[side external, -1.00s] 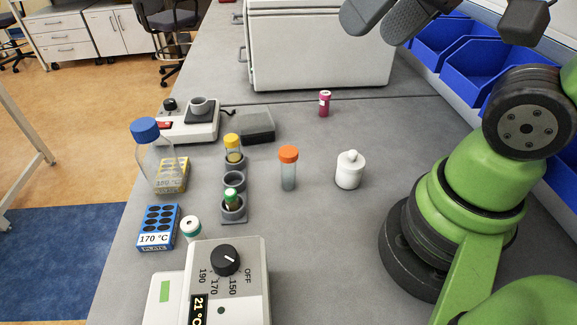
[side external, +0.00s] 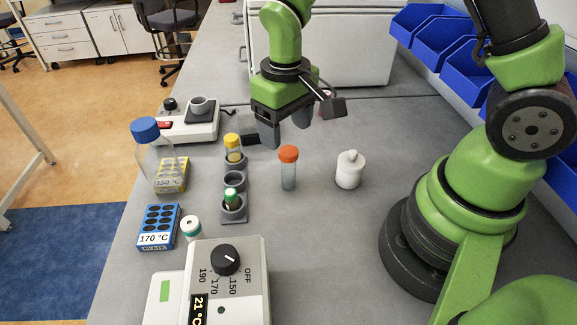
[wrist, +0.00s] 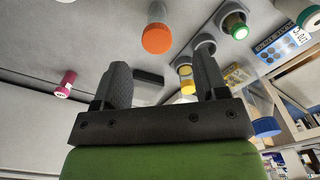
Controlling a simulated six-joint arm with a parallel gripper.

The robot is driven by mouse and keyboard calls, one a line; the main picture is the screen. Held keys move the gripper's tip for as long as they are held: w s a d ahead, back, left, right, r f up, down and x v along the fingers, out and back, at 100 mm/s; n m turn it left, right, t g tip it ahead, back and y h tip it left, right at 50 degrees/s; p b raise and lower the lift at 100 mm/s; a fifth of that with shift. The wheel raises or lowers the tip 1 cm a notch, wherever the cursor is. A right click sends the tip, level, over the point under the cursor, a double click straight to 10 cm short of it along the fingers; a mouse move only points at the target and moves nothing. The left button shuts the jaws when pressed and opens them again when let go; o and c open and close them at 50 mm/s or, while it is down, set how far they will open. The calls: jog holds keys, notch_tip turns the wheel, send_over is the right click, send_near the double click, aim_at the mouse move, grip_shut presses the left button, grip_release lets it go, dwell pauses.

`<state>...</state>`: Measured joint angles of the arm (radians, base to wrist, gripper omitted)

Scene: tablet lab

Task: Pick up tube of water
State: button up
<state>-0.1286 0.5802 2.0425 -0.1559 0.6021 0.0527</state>
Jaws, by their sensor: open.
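A clear tube with an orange cap (side external: 289,169) stands upright on the grey bench, its contents pale bluish; it may be the water tube, but no label shows. Its orange cap fills the upper middle of the wrist view (wrist: 157,38). A yellow-capped tube (side external: 233,149) and a green-capped tube (side external: 232,200) stand in a grey holder (side external: 234,180) to its left. My gripper (side external: 287,132) is open and empty, above and beyond the orange-capped tube, pointing down. Its two fingers also show apart in the wrist view (wrist: 163,72).
A white lidded jar (side external: 349,171) stands right of the orange-capped tube. A magenta tube (wrist: 64,84) shows in the wrist view. A blue-capped bottle (side external: 146,137), a blue block (side external: 160,228) and a heater with a dial (side external: 239,275) are left and in front.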

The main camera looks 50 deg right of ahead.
aim_at(289, 151)
notch_tip(289, 151, down, 8)
jog(key=shift+s+d+f, duration=0.1)
jog(key=shift+s+d, duration=0.05)
dwell(0.3)
jog(key=c, duration=1)
